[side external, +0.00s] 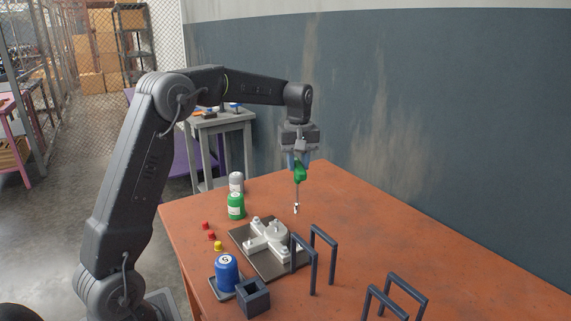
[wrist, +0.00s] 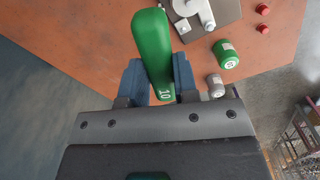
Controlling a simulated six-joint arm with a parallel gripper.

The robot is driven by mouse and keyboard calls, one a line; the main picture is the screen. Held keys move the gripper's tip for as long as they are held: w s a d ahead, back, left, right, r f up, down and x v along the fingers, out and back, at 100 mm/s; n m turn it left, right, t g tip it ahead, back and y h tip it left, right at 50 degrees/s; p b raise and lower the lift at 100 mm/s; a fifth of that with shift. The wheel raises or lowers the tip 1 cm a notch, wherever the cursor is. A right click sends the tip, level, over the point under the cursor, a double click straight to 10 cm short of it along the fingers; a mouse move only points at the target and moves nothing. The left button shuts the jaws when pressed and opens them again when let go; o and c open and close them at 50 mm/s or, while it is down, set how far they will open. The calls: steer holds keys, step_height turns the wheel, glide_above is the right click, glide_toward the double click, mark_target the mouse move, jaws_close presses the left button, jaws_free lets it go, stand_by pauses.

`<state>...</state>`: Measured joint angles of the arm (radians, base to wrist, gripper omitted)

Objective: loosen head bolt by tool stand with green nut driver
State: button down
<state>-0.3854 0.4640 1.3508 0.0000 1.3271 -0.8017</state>
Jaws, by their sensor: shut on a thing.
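My gripper (side external: 299,158) is shut on the green nut driver (side external: 300,173), high above the back of the table. The driver points down, with its thin metal shaft and socket tip in open air, up and right of the white engine head (side external: 267,241). In the wrist view, the green handle, marked 10, (wrist: 152,45) is between my blue fingers (wrist: 157,80) and leans slightly. The head is bolted on a dark plate (side external: 283,268); its bolts show only as small bumps, and part of it shows in the wrist view (wrist: 188,10). The tip is clear of the head.
Dark upright frames (side external: 314,262) (side external: 396,300) stand at the plate's right and nearer the front.

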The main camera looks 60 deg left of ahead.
steer(key=shift+s+d+m, duration=0.15)
steer(key=shift+d+m, duration=0.65)
steer(key=shift+d, duration=0.45)
steer(key=shift+f, duration=0.15)
step_height(320, 180, down, 7)
steer(key=shift+f, duration=1.2)
stand_by(0.8)
